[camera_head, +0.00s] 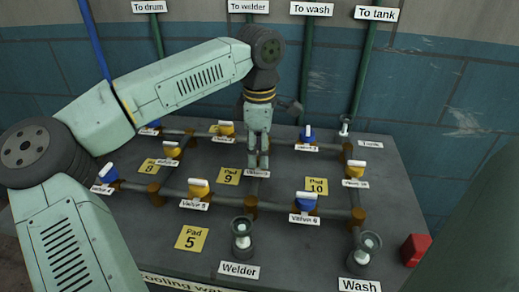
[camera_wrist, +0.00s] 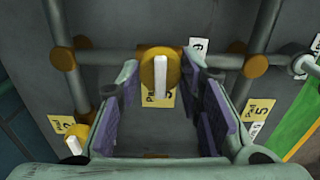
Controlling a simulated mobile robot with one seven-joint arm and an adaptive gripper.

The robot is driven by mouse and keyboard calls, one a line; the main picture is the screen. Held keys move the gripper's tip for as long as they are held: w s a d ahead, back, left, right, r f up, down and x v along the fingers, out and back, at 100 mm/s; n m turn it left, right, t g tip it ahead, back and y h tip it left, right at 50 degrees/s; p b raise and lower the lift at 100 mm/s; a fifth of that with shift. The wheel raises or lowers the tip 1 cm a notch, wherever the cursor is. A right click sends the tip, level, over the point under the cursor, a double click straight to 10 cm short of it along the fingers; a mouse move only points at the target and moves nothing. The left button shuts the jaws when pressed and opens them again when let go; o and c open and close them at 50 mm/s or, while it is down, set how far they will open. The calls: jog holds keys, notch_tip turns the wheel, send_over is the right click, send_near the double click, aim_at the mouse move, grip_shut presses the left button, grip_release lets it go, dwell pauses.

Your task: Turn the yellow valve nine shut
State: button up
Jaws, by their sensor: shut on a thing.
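My gripper (camera_head: 258,160) points down at the middle of the pipe board in the head view, beside the pad 9 plate (camera_head: 228,176). It covers the valve under it there, and the label at its tips is hard to read. In the wrist view a yellow valve (camera_wrist: 147,72) with a white handle (camera_wrist: 160,76) sits between the purple-padded fingers of my gripper (camera_wrist: 165,105). The fingers are shut on this valve; the exact contact is hard to see. The white handle looks crosswise to the pipe (camera_wrist: 110,57) behind it.
Other yellow valves (camera_head: 199,188) and blue valves (camera_head: 306,203) stand close around on the pipes. The welder outlet (camera_head: 241,236) and wash outlet (camera_head: 366,250) rise at the front. A red block (camera_head: 415,249) lies at the right edge. A tiled wall is behind.

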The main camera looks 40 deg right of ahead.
jog(key=shift+f+m, duration=0.1)
jog(key=shift+m, duration=0.2)
jog(key=o, duration=1.2)
notch_tip(320, 180, up, 12)
jog(key=shift+r, duration=0.1)
dwell(0.5)
